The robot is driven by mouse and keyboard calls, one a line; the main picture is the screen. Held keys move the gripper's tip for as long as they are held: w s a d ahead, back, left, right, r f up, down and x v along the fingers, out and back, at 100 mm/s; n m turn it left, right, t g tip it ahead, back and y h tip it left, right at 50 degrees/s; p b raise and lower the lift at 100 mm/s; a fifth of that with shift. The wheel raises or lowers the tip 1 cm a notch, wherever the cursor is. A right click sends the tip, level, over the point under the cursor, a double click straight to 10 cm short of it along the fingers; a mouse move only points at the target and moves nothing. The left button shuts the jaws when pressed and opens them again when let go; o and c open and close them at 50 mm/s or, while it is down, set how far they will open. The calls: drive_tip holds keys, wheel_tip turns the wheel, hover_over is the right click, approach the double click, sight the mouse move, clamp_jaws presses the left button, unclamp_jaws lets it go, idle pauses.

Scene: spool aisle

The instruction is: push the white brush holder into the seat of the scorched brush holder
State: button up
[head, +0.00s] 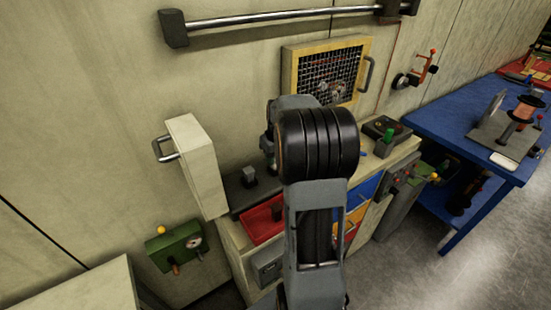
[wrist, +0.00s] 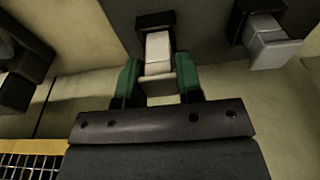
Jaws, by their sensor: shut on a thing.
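In the wrist view, the white brush holder (wrist: 158,46) lies between the green fingers of my gripper (wrist: 157,63), which is shut on it. Its far end is at the black seat (wrist: 154,19) on a dark grey block (wrist: 205,22) and looks partly inside it; how deep I cannot tell. A second, greyer brush holder (wrist: 266,42) sits in a like black seat to the right, and it also shows in the head view (head: 248,175). I see no clear scorch marks. My arm hides the gripper and the white brush holder in the head view.
A pale open door with a handle (head: 197,165) stands left of the block. A red tray (head: 260,224) is in front. A yellow-framed mesh panel (head: 328,72) is on the wall behind, below a metal rail (head: 280,19). A blue table (head: 455,115) stands at right.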

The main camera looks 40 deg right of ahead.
drive_tip(key=shift+f, duration=0.65)
drive_tip(key=shift+f, duration=0.1)
drive_tip(key=shift+f, duration=0.15)
drive_tip(key=o, duration=0.9)
